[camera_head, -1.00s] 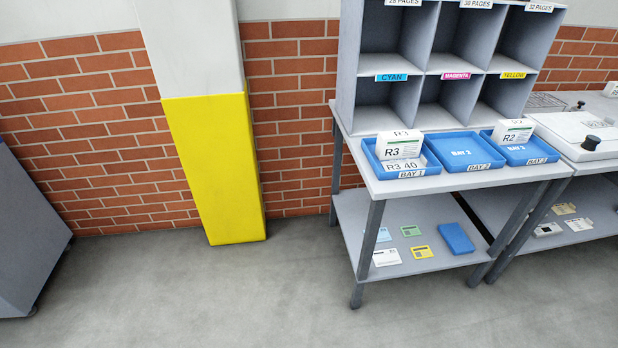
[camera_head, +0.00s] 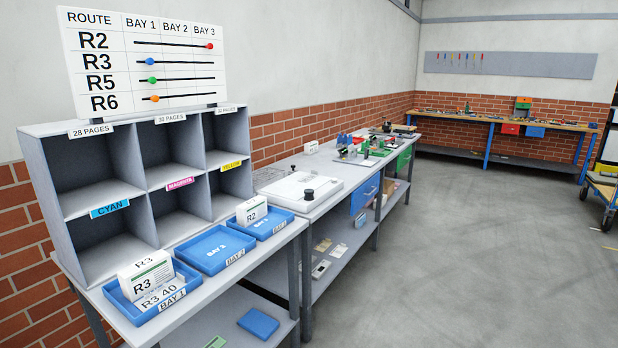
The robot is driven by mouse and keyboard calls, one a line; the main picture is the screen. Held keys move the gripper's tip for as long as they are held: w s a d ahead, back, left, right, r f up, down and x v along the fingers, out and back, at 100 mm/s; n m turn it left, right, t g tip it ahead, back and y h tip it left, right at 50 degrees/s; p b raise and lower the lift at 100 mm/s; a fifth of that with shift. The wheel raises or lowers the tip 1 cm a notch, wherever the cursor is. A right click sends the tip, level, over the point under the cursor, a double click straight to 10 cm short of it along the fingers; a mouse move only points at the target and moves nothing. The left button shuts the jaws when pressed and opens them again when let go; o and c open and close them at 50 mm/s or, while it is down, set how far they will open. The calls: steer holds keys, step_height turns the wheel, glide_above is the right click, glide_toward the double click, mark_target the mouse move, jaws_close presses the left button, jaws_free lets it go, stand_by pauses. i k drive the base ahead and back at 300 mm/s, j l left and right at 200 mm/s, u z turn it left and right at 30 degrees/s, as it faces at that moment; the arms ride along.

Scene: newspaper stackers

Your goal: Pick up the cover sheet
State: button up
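A flat white sheet printed "R3 40" (camera_head: 160,294) lies in the blue BAY 1 tray (camera_head: 124,307) at the lower left. It looks like a cover sheet, but its print does not say so. A white block labelled R3 (camera_head: 146,274) is in the same tray, just behind the sheet. The BAY 2 tray (camera_head: 216,250) looks empty. A white block labelled R2 (camera_head: 252,211) is in the BAY 3 tray (camera_head: 276,228). My gripper is not in view.
Empty grey pigeonholes (camera_head: 108,236) stand behind the trays, under a route board (camera_head: 147,65) with coloured beads. A second bench (camera_head: 318,210) with a white flat-topped device (camera_head: 300,186) continues to the right. The grey floor (camera_head: 470,250) at right is open. A cart (camera_head: 604,190) stands at the right edge.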

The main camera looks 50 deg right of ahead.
mark_target(314, 173)
steer(key=z, duration=1.15)
steer(key=i+j, duration=0.1)
steer(key=i, duration=1.25)
steer(key=i+j, duration=0.1)
steer(key=i, duration=1.2)
steer(key=l, duration=0.45)
steer(key=k+l+u, duration=0.1)
steer(key=l, duration=0.3)
steer(key=k+l, duration=0.15)
steer(key=l, duration=0.3)
steer(key=k+l+u, duration=0.1)
steer(key=l, duration=0.35)
steer(key=k+l, duration=0.1)
steer(key=l, duration=0.3)
steer(key=k+l+u, duration=0.1)
steer(key=l, duration=0.35)
steer(key=k+l, duration=0.1)
steer(key=l, duration=0.3)
steer(key=u, duration=0.05)
